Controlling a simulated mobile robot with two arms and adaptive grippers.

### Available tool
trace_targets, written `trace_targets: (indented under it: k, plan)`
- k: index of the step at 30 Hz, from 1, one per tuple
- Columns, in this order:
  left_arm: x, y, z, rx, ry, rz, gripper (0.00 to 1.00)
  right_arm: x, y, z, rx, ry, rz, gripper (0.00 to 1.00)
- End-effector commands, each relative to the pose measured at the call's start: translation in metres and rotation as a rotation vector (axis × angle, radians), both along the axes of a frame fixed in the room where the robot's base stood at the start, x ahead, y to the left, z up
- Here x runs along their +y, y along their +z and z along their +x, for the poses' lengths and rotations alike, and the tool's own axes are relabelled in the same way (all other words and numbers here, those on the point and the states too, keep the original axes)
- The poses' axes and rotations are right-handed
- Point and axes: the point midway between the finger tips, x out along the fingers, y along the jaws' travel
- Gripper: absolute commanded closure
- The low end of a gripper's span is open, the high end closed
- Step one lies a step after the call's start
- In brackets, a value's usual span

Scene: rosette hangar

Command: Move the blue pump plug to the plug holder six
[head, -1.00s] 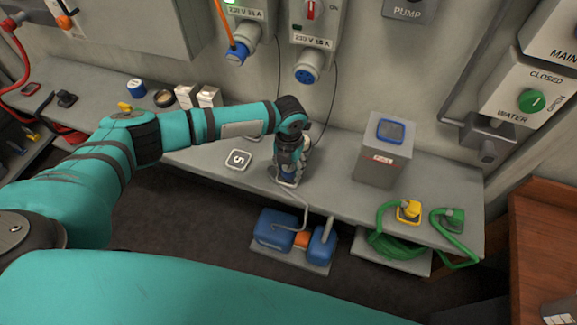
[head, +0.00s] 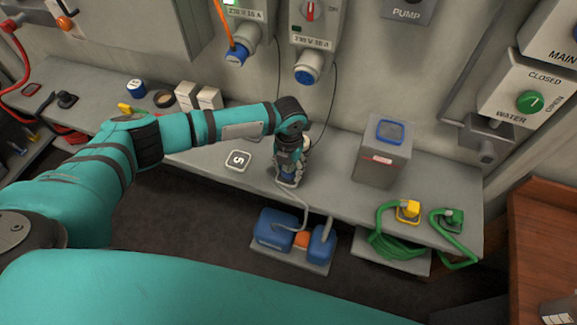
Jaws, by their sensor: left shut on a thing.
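My left gripper (head: 287,174) is over the bench, pointing down, shut on the blue pump plug (head: 288,179). Only a little blue of the plug shows between and below the fingers. A grey cable runs from it over the bench edge to the blue pump (head: 275,231) below. A square plate marked 5 (head: 238,161) lies on the bench left of the gripper. No plate marked six can be read; the gripper and plug cover the spot beneath them, so I cannot tell whether the plug touches the bench. My right gripper is not in view.
A grey box with a blue-rimmed top (head: 382,160) stands right of the gripper. A yellow plug (head: 409,210) and a green plug (head: 452,218) sit near the bench's right front. Wall sockets (head: 307,68) are behind. The bench (head: 335,178) between gripper and box is clear.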

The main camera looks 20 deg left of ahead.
Motion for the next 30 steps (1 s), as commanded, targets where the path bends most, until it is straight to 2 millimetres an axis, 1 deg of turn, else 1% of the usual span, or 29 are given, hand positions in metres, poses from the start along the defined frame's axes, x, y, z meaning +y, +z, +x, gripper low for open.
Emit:
trace_targets:
  k: [13, 14, 18, 20, 25, 27, 30]
  plan:
    - [0.0000, -0.0090, 0.0000, 0.000, 0.000, 0.000, 1.00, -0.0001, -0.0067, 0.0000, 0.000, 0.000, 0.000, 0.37]
    - [0.0000, -0.0088, 0.0001, 0.000, 0.000, 0.000, 0.57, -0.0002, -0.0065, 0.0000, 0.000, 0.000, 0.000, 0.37]
    - [0.0001, -0.0080, 0.0001, 0.000, 0.000, 0.000, 0.39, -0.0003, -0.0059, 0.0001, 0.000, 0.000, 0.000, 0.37]
    - [0.0001, -0.0081, 0.0001, 0.000, 0.000, 0.000, 0.31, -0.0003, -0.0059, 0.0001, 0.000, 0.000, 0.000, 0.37]
    - [0.0001, -0.0081, 0.0000, 0.000, 0.000, 0.000, 0.31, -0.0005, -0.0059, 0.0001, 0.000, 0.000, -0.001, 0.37]
    - [0.0002, -0.0080, -0.0001, 0.000, 0.000, 0.000, 0.31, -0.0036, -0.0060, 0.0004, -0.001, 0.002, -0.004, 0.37]
    - [0.0001, -0.0037, 0.0005, -0.001, 0.001, -0.001, 0.31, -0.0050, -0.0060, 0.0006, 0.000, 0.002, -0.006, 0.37]
